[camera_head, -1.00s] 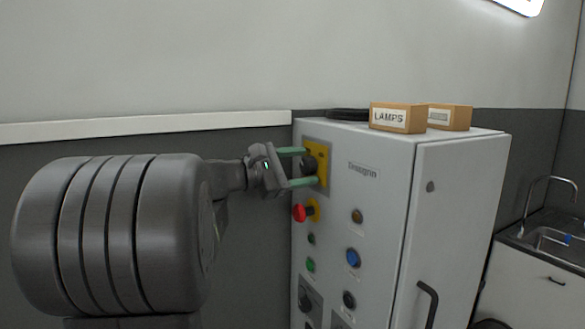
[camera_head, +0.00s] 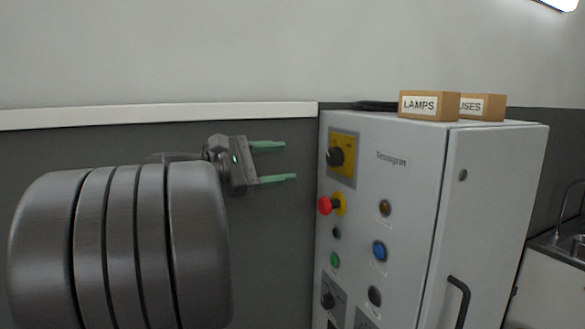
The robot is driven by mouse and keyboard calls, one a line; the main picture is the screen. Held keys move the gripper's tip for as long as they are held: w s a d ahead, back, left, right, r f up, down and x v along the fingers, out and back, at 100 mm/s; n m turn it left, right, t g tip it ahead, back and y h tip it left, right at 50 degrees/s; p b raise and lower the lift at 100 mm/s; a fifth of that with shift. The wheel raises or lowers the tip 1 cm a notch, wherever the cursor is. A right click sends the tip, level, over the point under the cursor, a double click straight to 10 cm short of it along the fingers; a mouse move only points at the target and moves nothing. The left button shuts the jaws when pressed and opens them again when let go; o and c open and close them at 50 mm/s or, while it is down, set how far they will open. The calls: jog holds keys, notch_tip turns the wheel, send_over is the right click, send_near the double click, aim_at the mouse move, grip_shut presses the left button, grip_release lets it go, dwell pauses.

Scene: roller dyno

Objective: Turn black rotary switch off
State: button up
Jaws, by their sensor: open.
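The black rotary switch (camera_head: 335,157) sits on a yellow plate (camera_head: 347,145) near the top left of the grey control cabinet's front. Its knob is in plain view, with nothing touching it. My gripper (camera_head: 283,163) is open and empty, to the left of the switch and at about its height. Its two green fingers point right toward the cabinet, with a clear gap between the fingertips and the knob. A second, smaller black knob (camera_head: 328,300) sits low on the same panel.
A red mushroom button (camera_head: 325,205) sticks out just below the switch. Green (camera_head: 334,260) and blue (camera_head: 379,251) buttons are lower on the cabinet (camera_head: 400,190). A LAMPS box (camera_head: 429,106) and another box (camera_head: 483,107) stand on top. A sink (camera_head: 570,240) is at far right.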

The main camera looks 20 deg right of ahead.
aim_at(329, 158)
jog(key=shift+s+a, duration=0.1)
jog(key=shift+a, duration=1)
jog(key=shift+d, duration=0.1)
jog(key=d+p, duration=0.1)
jog(key=d, duration=0.3)
jog(key=d+p, duration=0.1)
jog(key=d, duration=0.4)
jog(key=d+p, duration=0.1)
jog(key=d, duration=0.3)
jog(key=shift+w+d, duration=0.35)
jog(key=shift+w, duration=0.05)
jog(key=shift+a, duration=0.15)
